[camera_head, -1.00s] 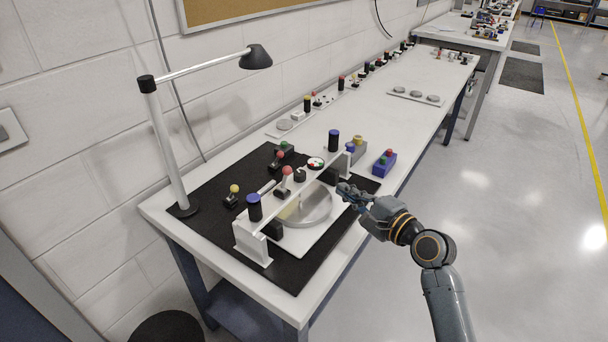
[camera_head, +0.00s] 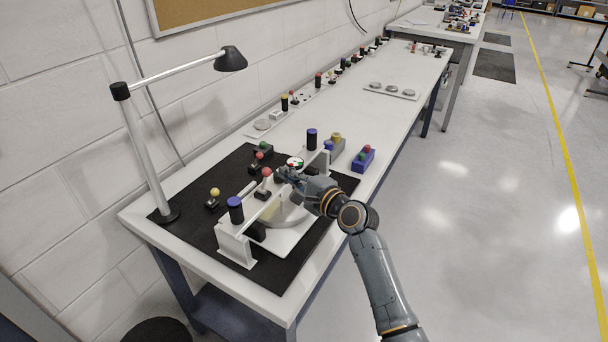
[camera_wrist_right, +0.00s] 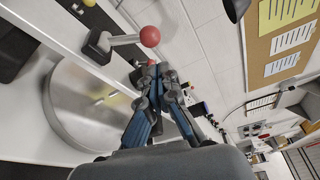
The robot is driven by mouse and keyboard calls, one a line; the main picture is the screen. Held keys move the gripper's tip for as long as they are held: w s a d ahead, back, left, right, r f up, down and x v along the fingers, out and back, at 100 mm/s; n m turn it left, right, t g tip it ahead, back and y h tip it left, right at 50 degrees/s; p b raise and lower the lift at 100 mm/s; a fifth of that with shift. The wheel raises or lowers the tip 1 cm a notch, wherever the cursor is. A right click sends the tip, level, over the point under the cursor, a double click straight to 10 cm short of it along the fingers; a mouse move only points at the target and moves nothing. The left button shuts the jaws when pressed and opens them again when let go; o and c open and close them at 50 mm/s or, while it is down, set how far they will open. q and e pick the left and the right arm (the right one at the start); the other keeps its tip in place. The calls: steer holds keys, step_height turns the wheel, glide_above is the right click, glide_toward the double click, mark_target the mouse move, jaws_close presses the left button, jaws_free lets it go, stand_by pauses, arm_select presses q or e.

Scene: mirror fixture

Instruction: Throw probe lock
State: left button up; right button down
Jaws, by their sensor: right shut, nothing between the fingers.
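The white mirror fixture (camera_head: 236,248) stands on a black mat, with a round metallic disc (camera_head: 285,214) under its bridge. A lever with a red ball (camera_head: 266,173) stands on the bridge; I cannot tell whether it is the probe lock. In the right wrist view the red ball (camera_wrist_right: 150,36) sits on a metal stem from a dark base (camera_wrist_right: 97,46). My right gripper (camera_head: 284,172) is shut and empty, just right of the red ball in the head view. Its closed fingertips also show in the wrist view (camera_wrist_right: 163,72), close to the ball but apparently apart. My left gripper is not in view.
Behind are a yellow-ball lever (camera_head: 214,194) and another red-ball lever (camera_head: 255,158). A lamp (camera_head: 146,150) stands at the left. A blue button box (camera_head: 363,160) sits beyond the mat.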

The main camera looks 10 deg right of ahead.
steer(key=shift+s+a+r, duration=0.2)
steer(key=shift+s+a, duration=0.1)
steer(key=shift+a, duration=0.3)
steer(key=shift+s+n, duration=0.1)
steer(key=shift+n, duration=0.2)
